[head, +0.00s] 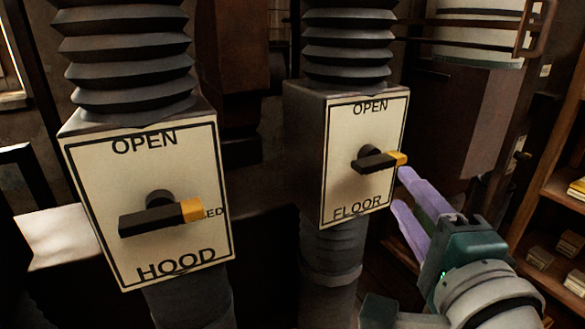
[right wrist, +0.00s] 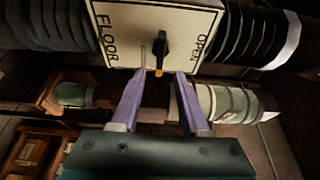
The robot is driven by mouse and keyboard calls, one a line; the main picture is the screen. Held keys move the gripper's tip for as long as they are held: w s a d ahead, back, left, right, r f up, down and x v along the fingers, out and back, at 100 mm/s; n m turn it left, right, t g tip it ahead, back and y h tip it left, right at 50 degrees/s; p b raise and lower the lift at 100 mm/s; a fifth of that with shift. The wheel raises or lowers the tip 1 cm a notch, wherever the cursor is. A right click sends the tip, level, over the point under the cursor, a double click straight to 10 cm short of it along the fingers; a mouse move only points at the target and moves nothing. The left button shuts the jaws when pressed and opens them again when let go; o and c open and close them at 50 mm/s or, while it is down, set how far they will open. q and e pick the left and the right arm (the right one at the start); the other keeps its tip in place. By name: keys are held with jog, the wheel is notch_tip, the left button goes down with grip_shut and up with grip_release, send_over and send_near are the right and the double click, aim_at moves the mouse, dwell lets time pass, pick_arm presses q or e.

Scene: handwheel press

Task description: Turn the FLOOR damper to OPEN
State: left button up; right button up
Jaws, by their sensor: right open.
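The FLOOR damper box (head: 345,190) has a cream plate marked OPEN at the top and FLOOR at the bottom. Its black handle (head: 375,163) with a yellow-orange tip lies roughly horizontal, the tip pointing right. In the right wrist view the handle (right wrist: 161,48) points toward my gripper, its tip just ahead of the gap between the fingers. My right gripper (head: 402,188) has purple fingers, open and empty, just right of and below the handle tip. It also shows in the right wrist view (right wrist: 158,75). My left gripper is not in view.
The HOOD damper box (head: 95,205) stands at the left, its handle (head: 160,216) also horizontal with the tip to the right. Ribbed black ducts (head: 345,45) rise above the boxes. A wooden shelf (head: 555,190) with small boxes stands at the far right.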

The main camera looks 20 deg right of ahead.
aim_at(384, 166)
jog(key=b+x, duration=0.1)
jog(key=x, duration=0.7)
grip_shut()
